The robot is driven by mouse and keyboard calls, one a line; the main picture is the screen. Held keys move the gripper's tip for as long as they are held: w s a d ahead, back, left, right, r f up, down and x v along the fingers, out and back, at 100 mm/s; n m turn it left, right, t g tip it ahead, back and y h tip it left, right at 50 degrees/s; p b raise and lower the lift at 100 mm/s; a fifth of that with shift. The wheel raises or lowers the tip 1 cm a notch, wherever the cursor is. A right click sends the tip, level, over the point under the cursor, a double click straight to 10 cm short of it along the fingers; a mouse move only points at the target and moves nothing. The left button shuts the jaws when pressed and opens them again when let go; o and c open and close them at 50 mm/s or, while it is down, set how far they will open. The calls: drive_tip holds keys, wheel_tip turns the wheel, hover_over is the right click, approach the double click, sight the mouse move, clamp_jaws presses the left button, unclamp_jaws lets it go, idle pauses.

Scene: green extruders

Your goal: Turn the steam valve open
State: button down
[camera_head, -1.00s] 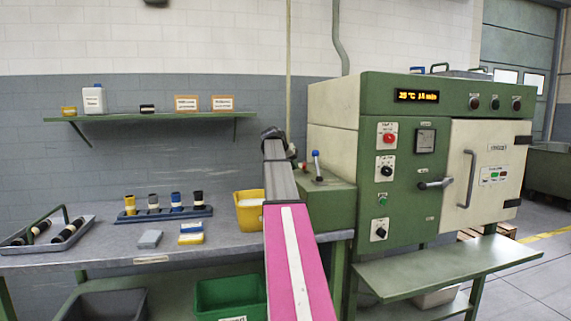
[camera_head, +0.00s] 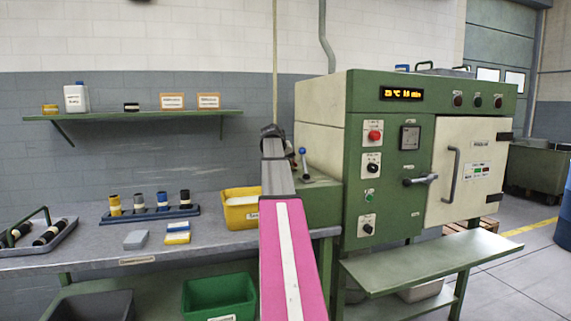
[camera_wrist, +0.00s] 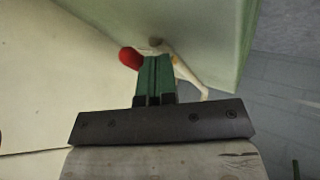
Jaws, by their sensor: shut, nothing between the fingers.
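In the wrist view my gripper (camera_wrist: 154,72) has its two green fingers shut together, with nothing between them. A red knob (camera_wrist: 130,58) shows just left of the fingertips, against a green surface; it looks like part of the steam valve. A small grey round part sits just above the fingertips, and a pale bent pipe or lever (camera_wrist: 186,72) runs out to the right behind the fingers. The fingers hide the middle of this fitting, so I cannot tell whether they touch it. In the head view my arm hides the gripper and the red knob.
The green and cream machine (camera_head: 352,150) stands right of my arm, with a door handle and fold-out shelf (camera_head: 425,262). A blue-knobbed lever (camera_head: 303,160) stands on its side box. A workbench with a yellow bin (camera_head: 240,212) is left.

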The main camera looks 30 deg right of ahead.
drive_tip(key=shift+s+d, duration=0.3)
drive_tip(key=shift+w, duration=0.15)
